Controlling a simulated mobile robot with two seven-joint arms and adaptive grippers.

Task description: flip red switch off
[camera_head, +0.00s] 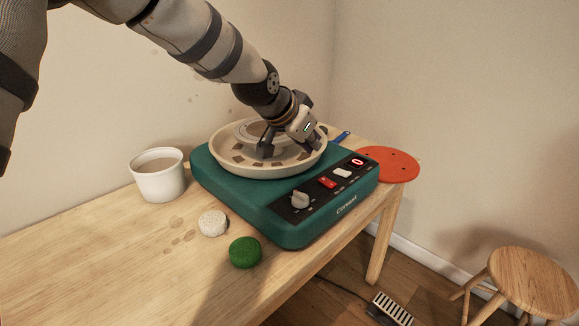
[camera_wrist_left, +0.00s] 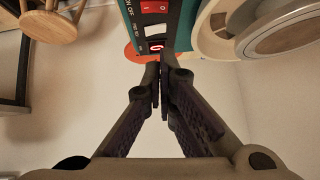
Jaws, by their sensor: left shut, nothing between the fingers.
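The red switch (camera_head: 327,182) is on the dark control panel of the green pottery wheel (camera_head: 232,197), between a grey knob (camera_head: 299,200) and a white switch (camera_head: 342,173). Its rocker position is too small to read for certain. In the left wrist view the red switch (camera_wrist_left: 150,7) is at the top edge, with the white switch (camera_wrist_left: 154,30) below it. My left gripper (camera_head: 314,143) is over the right part of the wheel's basin, apart from the red switch. Its fingertips (camera_wrist_left: 160,76) are together and empty.
A red-lit display (camera_head: 357,162) sits at the panel's far end. The pale basin (camera_head: 217,158) rises beside the panel. A white bucket (camera_head: 159,183), a white sponge (camera_head: 212,223), a green sponge (camera_head: 245,253) and an orange disc (camera_head: 391,165) surround the wheel. The table's front left is clear.

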